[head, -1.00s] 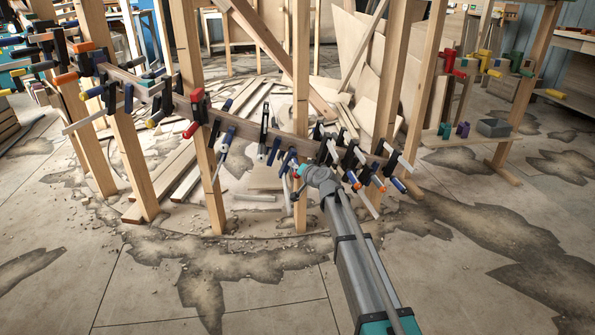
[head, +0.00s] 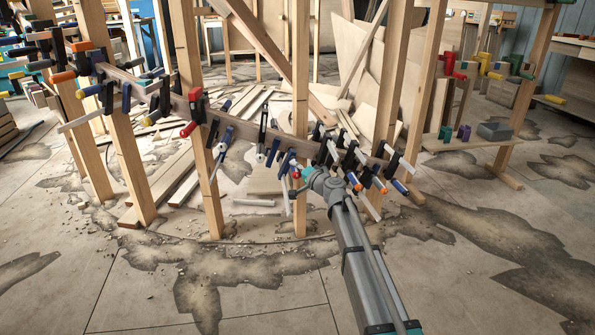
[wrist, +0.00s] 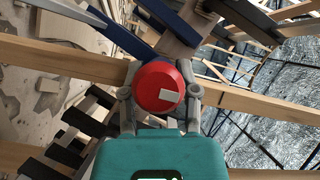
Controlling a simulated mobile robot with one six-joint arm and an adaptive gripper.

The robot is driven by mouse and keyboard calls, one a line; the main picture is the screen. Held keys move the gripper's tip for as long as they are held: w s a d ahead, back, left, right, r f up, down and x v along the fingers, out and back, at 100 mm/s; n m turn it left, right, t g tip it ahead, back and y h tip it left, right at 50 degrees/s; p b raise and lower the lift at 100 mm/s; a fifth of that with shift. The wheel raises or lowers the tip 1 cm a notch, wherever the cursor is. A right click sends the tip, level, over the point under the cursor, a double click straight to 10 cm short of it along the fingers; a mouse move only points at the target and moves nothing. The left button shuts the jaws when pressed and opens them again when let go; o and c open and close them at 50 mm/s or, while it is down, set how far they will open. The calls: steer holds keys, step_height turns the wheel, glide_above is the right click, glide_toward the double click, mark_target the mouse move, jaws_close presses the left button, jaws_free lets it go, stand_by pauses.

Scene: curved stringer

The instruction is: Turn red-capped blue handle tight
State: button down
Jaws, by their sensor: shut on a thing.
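The red cap (wrist: 158,86) of the clamp handle fills the middle of the wrist view, with a pale rectangular mark on its face. A blue clamp part (wrist: 112,32) runs up and left behind it; the handle's shaft is mostly hidden by the cap. My gripper (wrist: 162,102) has one finger on each side of the cap and is shut on the handle. In the head view my gripper (head: 308,174) is at the row of clamps on the curved stringer (head: 255,132), and the red cap there (head: 296,173) is small and partly hidden.
Dark clamps (head: 330,145) crowd just right of my gripper, some with orange or blue ends. A wooden post (head: 300,100) stands close behind. A red clamp (head: 195,110) hangs further left. The floor in front is open, with dark stained patches.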

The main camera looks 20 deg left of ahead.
steer(key=shift+w+d, duration=0.2)
steer(key=shift+d, duration=0.1)
steer(key=c, duration=0.5)
jaws_free()
steer(key=shift+c, duration=0.2)
steer(key=shift+o, duration=0.9)
steer(key=shift+a, duration=0.1)
steer(key=shift+s+a, duration=0.1)
steer(key=v, duration=0.7)
steer(key=shift+d, duration=0.3)
steer(key=shift+s, duration=0.15)
